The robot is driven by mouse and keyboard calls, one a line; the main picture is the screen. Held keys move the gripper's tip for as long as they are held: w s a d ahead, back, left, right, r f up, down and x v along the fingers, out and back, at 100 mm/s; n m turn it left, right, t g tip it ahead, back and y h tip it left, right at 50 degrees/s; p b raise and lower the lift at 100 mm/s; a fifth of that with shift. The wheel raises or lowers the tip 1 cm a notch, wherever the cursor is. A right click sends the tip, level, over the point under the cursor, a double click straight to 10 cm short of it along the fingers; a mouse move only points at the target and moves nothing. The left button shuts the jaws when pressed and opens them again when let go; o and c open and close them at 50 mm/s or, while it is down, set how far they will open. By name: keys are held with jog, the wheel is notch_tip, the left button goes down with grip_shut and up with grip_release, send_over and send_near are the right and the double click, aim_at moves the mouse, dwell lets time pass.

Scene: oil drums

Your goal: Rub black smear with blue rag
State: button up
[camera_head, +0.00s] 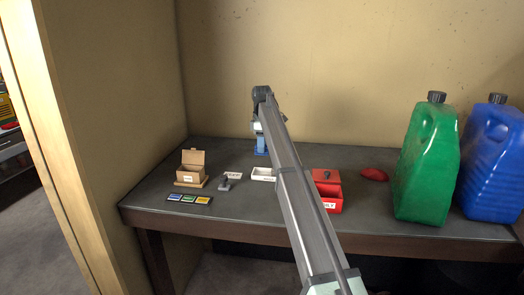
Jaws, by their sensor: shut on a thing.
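My gripper (259,134) is at the far end of my arm, near the back of the dark table (230,209) and close to the wall. It points down and is shut on a small blue thing that looks like the blue rag (261,151). The rag is at or just above the tabletop; I cannot tell whether it touches. I cannot make out the black smear; the dark tabletop and my arm may hide it.
On the left stand an open cardboard box (191,170), small coloured cards (188,199) and a grey stamp-like thing (226,182). A white tray (263,174) and red box (328,195) flank my arm. A red cloth-like lump (374,174), green jug (427,165) and blue jug (491,160) stand right.

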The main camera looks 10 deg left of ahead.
jog(key=o, duration=0.6)
jog(key=shift+c, duration=0.2)
jog(key=c, duration=0.4)
